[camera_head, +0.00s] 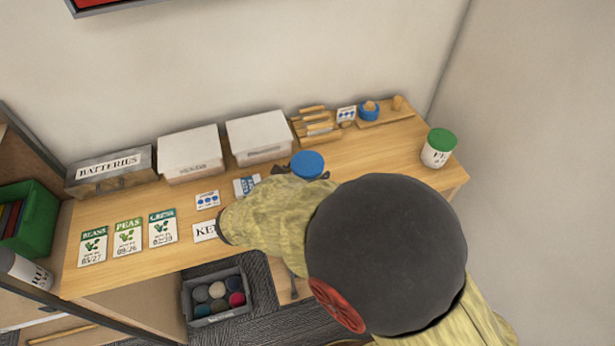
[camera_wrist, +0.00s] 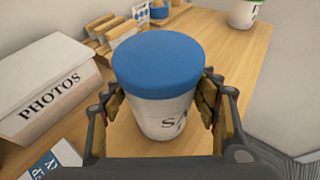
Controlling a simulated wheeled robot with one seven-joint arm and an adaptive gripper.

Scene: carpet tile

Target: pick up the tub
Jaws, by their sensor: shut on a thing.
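A white tub with a blue lid (camera_wrist: 158,68) stands upright in the middle of the wrist view, with dark lettering partly visible on its side. My gripper (camera_wrist: 162,108) has a finger on each side of the tub and is shut on it. In the head view the tub's blue lid (camera_head: 307,163) shows just beyond my arm, which hides most of its body. I cannot tell whether the tub's base touches the wooden table (camera_head: 370,150). A second white tub with a green lid (camera_head: 439,148) stands at the table's right end.
White boxes (camera_head: 190,155) (camera_head: 259,138) and a grey batteries box (camera_head: 110,171) line the wall. A wooden rack (camera_head: 315,124) and a board with a blue bowl (camera_head: 369,111) stand at the back right. Seed packets (camera_head: 128,237) lie at left. The table's right part is mostly clear.

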